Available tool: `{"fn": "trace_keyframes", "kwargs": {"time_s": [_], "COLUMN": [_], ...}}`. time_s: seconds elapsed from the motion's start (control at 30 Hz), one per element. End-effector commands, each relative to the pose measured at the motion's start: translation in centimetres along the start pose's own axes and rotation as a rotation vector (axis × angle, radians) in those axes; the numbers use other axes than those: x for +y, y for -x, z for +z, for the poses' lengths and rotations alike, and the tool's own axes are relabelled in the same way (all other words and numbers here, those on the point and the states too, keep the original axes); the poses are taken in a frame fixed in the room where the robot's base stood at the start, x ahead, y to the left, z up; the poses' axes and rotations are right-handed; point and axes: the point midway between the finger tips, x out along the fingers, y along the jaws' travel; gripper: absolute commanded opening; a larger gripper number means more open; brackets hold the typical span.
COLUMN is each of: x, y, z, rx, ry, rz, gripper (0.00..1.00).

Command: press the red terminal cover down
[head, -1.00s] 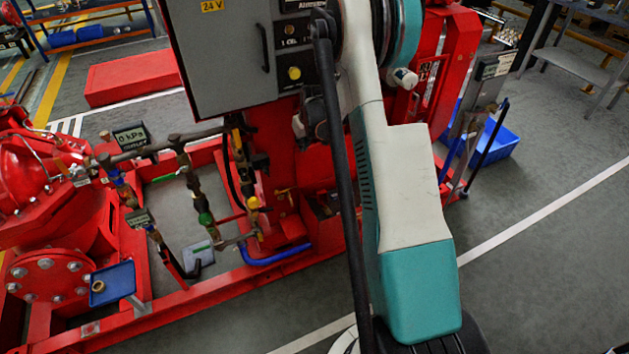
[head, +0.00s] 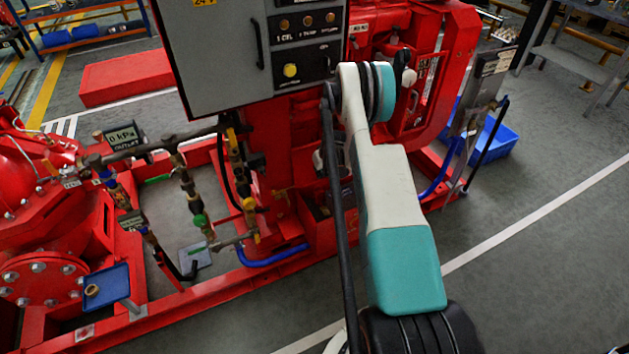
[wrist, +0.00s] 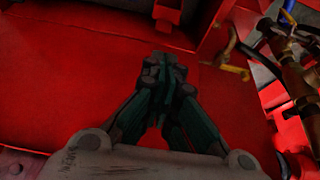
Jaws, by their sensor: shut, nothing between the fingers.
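My gripper (wrist: 165,68) is shut and empty in the wrist view, its fingertips together over a broad red surface. A small red upright piece (wrist: 168,12) with a dark part beside it stands at the top edge of that view, beyond the fingertips and apart from them. It may be the red terminal cover, but it is cut off and dim, so I cannot tell surely. In the head view my arm hides most of the area around my gripper, and I cannot make out the cover there.
A grey control cabinet (head: 222,58) stands above the work area on the red pumpset frame (head: 215,285). Brass pipework with valves (head: 190,190) lies to the left; it also shows at the right of the wrist view (wrist: 290,60). Open floor (head: 540,270) lies to the right.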

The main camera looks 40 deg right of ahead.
Motion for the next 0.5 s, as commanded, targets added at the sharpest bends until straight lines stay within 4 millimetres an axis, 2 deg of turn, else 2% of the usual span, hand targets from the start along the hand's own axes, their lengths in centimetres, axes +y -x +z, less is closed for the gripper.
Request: {"fn": "trace_keyframes", "kwargs": {"time_s": [0.27,0.5], "x": [0.0,-0.1], "y": [-0.8,-4.8], "z": [0.0,0.1], "rx": [0.0,0.0], "ry": [0.0,0.0], "rz": [0.0,-0.001], "gripper": [0.0,0.0]}}
